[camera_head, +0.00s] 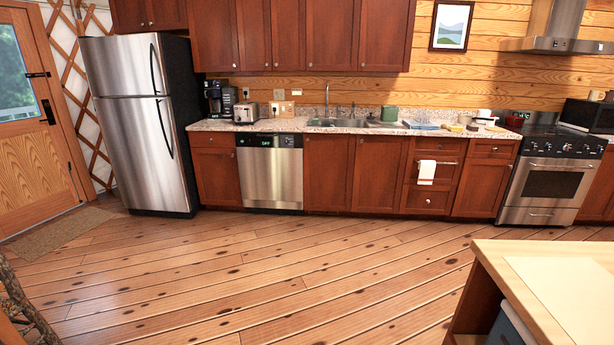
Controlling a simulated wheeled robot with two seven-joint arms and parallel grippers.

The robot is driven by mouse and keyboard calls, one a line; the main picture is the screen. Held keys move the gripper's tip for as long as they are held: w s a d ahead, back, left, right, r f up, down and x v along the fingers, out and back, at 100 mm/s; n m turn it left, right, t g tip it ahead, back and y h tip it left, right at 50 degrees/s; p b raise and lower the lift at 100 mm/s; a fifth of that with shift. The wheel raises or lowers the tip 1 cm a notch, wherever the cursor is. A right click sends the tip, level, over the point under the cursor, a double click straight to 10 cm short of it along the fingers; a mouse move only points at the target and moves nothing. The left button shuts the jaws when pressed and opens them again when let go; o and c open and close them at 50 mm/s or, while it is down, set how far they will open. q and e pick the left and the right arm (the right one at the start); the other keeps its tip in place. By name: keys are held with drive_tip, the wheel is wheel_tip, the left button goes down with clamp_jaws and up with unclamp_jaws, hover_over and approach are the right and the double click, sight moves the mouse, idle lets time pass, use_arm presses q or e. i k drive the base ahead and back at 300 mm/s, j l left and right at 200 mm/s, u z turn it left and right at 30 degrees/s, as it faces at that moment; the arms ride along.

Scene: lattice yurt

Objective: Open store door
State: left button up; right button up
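A wooden door (34,125) with a window in its upper part stands at the far left. It looks shut in its frame and has a dark handle (47,112) on its right side. I cannot tell whether this is the store door; nothing in view is labelled so. Neither of my grippers shows in the head view.
A steel fridge (138,125) stands right of the door, and a doormat (58,232) lies before it. Counters with a dishwasher (270,178) and stove (545,185) line the back wall. A wooden island (487,262) fills the lower right. The middle floor is clear.

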sight(329, 159)
drive_tip(key=i+z, duration=0.15)
drive_tip(key=i, duration=0.9)
drive_tip(key=i+z, duration=0.1)
drive_tip(key=i, duration=0.9)
drive_tip(key=i+j+z, duration=0.15)
drive_tip(key=i, duration=0.9)
